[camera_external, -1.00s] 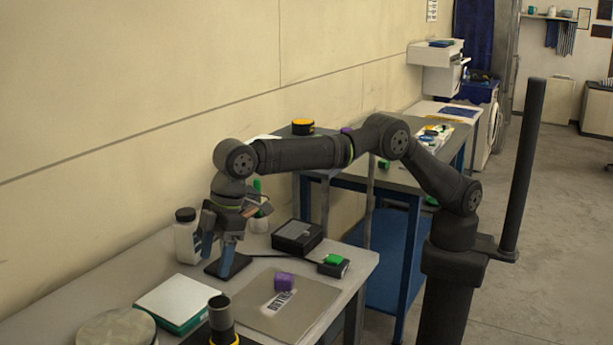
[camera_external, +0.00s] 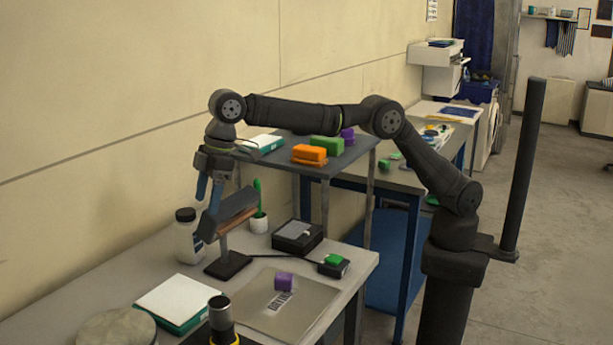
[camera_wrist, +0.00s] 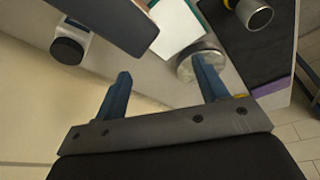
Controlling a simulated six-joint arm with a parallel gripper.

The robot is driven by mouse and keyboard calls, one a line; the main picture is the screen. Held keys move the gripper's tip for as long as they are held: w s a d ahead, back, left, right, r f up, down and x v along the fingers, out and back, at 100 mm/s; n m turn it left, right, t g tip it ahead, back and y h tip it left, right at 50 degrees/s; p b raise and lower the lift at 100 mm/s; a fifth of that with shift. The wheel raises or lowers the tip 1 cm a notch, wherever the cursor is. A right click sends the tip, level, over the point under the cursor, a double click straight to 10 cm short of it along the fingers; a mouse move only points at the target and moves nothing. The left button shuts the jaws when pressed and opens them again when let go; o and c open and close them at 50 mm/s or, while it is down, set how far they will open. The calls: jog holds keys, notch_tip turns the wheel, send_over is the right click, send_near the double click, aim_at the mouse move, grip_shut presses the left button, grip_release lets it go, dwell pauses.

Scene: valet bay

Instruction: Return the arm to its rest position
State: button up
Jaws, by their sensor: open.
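My gripper (camera_external: 207,208) hangs from my raised arm over the left part of the grey bench (camera_external: 130,272). Its two blue fingers point down, apart, with nothing seen between them. In the wrist view the fingers (camera_wrist: 164,82) are also spread and empty. A dark tilted head with a brown strip (camera_external: 238,212), on a stand with a black base (camera_external: 228,266), is just behind or beside the fingers; I cannot tell whether they touch. A dark slab, likely the same head, crosses the top of the wrist view (camera_wrist: 115,20).
A white bottle (camera_external: 187,240), green-white box (camera_external: 175,302), dark cylinder (camera_external: 220,312), purple block (camera_external: 284,282) and black box (camera_external: 297,237) stand on the bench. A raised shelf (camera_external: 325,169) under my arm holds orange (camera_external: 309,154) and green (camera_external: 326,147) blocks. Space above my arm is clear.

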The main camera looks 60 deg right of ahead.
jog(key=w+d+m, duration=0.2)
jog(key=w+d, duration=0.8)
jog(key=d, duration=0.2)
jog(key=shift+d, duration=0.4)
jog(key=shift+w, duration=0.1)
